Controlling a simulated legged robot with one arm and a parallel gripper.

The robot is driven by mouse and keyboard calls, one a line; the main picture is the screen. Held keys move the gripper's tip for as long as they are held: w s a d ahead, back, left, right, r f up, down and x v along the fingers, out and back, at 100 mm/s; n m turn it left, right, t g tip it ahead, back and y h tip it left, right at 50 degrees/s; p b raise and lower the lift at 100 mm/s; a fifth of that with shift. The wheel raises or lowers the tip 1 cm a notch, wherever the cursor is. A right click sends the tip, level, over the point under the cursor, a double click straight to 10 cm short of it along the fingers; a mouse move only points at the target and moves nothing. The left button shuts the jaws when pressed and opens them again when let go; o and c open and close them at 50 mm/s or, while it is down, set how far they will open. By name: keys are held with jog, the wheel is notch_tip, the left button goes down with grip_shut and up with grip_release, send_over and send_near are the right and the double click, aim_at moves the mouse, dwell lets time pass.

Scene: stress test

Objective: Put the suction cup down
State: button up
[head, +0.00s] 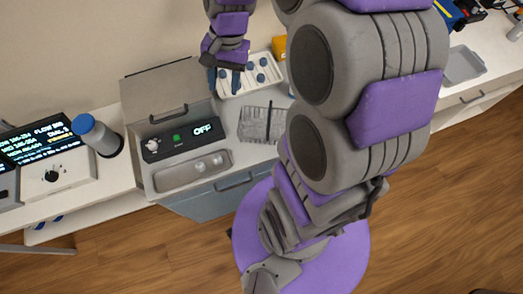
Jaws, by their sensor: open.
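My gripper (225,78) hangs in the upper middle of the head view, with dark fingers pointing down and spread apart. It is open, and I see nothing held between the fingers. It is at the left end of a white rack (262,64) holding several blue-capped pieces. I cannot tell whether the fingers touch the rack. I cannot make out a suction cup for certain; it may be hidden by the gripper or my arm, or too small to tell.
A grey device (182,140) with a raised lid and an "OFF" display stands left of a clear ribbed container (262,124). A blue-capped bottle (97,136) stands beside a display unit (52,174). A yellow box (279,46) is behind. An empty grey tray (464,66) lies right. My arm hides the middle bench.

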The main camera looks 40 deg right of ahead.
jog(key=s+a+n+h, duration=0.2)
jog(key=s+n, duration=0.6)
jog(key=s, duration=1.3)
jog(key=shift+a+r+n+g+h, duration=0.3)
jog(key=shift+a+r+g+h, duration=0.1)
jog(key=shift+a, duration=0.6)
jog(key=shift+f+b, duration=1.05)
jog(key=shift+f, duration=0.05)
